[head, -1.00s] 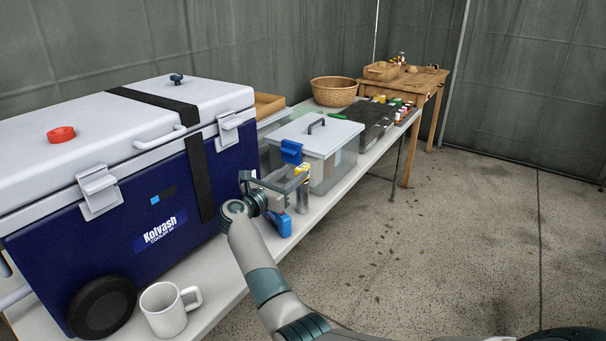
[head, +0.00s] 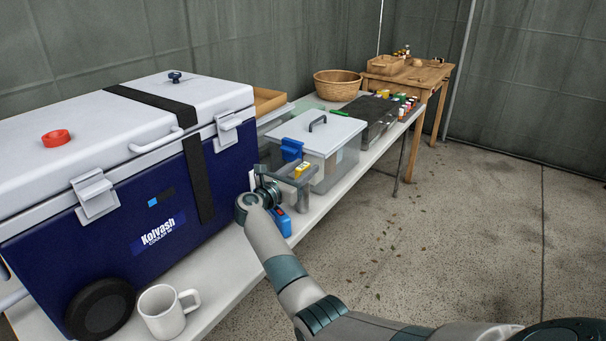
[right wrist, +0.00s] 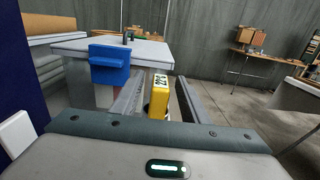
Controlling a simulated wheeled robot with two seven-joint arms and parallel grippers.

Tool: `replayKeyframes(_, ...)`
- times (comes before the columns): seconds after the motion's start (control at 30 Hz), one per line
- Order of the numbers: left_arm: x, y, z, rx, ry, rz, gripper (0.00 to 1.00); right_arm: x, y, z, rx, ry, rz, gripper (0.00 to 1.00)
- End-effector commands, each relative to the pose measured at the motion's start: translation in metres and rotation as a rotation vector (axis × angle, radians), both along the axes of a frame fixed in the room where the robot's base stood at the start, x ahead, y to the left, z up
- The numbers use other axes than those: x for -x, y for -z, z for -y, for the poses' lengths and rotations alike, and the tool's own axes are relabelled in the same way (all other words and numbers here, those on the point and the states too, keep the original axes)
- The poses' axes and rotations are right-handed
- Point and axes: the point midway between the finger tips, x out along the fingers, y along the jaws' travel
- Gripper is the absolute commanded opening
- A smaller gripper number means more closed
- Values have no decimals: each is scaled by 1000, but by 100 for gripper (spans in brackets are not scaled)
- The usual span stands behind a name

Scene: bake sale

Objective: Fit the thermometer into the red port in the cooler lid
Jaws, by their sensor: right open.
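The cooler (head: 130,215) is dark blue with a white lid (head: 95,125). The red port (head: 56,138) is a raised red ring on the lid's left part. The thermometer has a yellow head (head: 303,169) and stands on the table right of the cooler. In the right wrist view its yellow head (right wrist: 160,91) shows a dark number display. My right gripper (head: 290,176) is open around the thermometer, with one finger on each side and gaps visible. The thermometer's lower part is mostly hidden by the gripper. My left gripper is not in view.
A clear bin (head: 330,165) with a white lid and blue latch stands just behind the gripper. A small blue object (head: 281,221) sits below it. A white mug (head: 165,311) stands by the cooler's front. A wicker basket (head: 338,84) is farther back.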

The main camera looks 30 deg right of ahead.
Motion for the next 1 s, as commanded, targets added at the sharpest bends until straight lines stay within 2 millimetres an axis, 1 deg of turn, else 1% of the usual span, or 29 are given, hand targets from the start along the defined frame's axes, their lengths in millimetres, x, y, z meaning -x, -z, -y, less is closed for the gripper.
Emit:
replayKeyframes(0.1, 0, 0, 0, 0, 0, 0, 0, 0, 0, 0, 0, 0, 0, 41)
replayKeyframes(0.13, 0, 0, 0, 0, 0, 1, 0, 0, 0, 0, 0, 0, 0, 36)
replayKeyframes(0.17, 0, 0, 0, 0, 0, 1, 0, 0, 0, 0, 0, 0, 0, 29)
replayKeyframes(0.2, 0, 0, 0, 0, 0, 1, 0, 0, 0, 0, 0, 0, 0, 19)
replayKeyframes(0.27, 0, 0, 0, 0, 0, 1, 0, 0, 0, 0, 0, 0, 0, 5)
replayKeyframes(0.3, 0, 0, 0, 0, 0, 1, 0, 0, 0, 0, 0, 0, 0, 0)
replayKeyframes(0.57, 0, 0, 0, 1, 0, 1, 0, 0, -1, 0, 1, 0, 0, 0)
replayKeyframes(0.73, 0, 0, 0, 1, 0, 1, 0, 0, -5, 0, 1, 0, 1, 0)
replayKeyframes(0.87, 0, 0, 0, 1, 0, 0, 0, -1, -15, 0, 0, 0, 3, 0)
replayKeyframes(1.0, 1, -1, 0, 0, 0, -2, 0, 0, -33, -1, -1, -1, 4, 0)
